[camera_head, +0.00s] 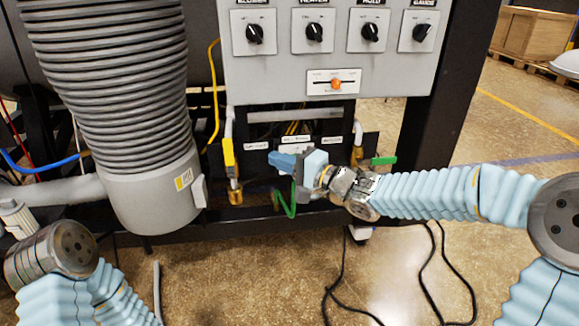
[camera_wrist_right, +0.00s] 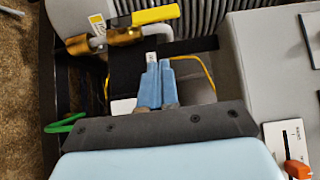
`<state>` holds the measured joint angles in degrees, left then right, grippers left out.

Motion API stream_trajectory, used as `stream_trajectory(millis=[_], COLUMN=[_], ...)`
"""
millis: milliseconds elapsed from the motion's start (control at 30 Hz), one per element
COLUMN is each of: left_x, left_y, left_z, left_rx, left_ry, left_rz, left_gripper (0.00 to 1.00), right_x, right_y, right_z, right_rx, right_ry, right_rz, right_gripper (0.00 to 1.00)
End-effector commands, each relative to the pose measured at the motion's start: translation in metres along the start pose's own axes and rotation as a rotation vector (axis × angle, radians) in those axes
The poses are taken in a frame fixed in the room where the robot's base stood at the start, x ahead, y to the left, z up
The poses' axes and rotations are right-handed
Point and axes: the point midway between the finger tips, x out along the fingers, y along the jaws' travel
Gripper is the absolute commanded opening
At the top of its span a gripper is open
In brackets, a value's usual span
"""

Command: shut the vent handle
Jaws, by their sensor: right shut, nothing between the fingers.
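A yellow lever handle (camera_head: 229,152) stands upright on a brass valve (camera_head: 235,197) left of the panel's underside. The lever also shows at the top of the right wrist view (camera_wrist_right: 155,15), beside its brass valve body (camera_wrist_right: 125,37). Label text is too small to tell which handle is the vent. A green handle (camera_head: 384,161) sticks out sideways farther right. My right gripper (camera_head: 273,159) points left, shut and empty, between these two handles. In the wrist view its blue fingertips (camera_wrist_right: 157,62) are together, apart from the yellow lever. My left gripper is not in view.
A grey control panel (camera_head: 260,75) with knobs and an orange slider (camera_head: 336,84) hangs above. A ribbed grey hose (camera_head: 110,80) stands left of the yellow lever. A green looped part (camera_head: 291,203) lies below my right gripper. Black cables (camera_head: 335,270) lie on the floor.

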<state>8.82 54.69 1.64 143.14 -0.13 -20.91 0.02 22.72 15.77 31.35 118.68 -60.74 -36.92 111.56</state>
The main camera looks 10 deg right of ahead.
Motion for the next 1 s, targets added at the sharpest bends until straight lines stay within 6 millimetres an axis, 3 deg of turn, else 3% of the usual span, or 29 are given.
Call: stream_trajectory(millis=[200,400,1000], left_x=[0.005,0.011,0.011], left_y=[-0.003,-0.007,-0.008], left_z=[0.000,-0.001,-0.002], left_rx=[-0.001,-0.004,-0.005], left_ry=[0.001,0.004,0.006], left_rz=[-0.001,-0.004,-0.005], left_gripper=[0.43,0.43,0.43], right_x=[0.048,0.068,0.076], right_y=[0.001,0.001,-0.001], right_z=[0.001,0.021,0.029], right_rx=[0.002,-0.001,-0.003], right_ry=[-0.004,-0.003,0.000], right_rz=[-0.002,0.000,0.002], right_gripper=[0.00,0.00,0.00])
